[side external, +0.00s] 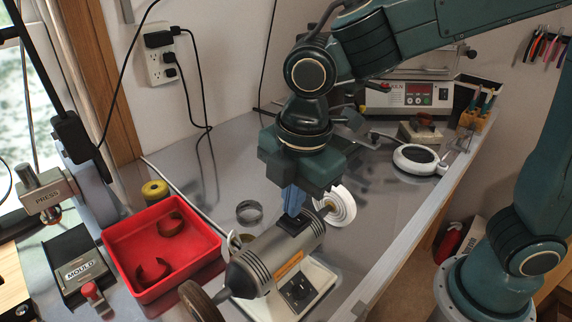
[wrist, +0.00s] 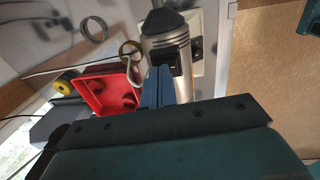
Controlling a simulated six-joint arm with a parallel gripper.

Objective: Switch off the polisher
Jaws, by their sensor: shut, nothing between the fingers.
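The polisher (side external: 268,264) is a grey cylindrical motor on a pale base, with a white buffing wheel (side external: 342,207) at its far end and a brown wheel (side external: 200,302) at its near end. A black switch housing (side external: 297,224) sits on top of the body. It also shows in the wrist view (wrist: 166,61). My gripper (side external: 291,211) points down with its blue fingers shut and empty, the tips right at the switch housing. In the wrist view the fingertips (wrist: 159,70) overlap the housing's edge. I cannot tell if they touch it, nor the switch's position.
A red tray (side external: 119,236) with brown curved pieces stands left of the polisher. A metal ring (side external: 249,212) lies behind it. A mould block (side external: 80,270) and press (side external: 45,195) are at far left. A control box (side external: 410,96) stands at the back. The bench right of the polisher is clear.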

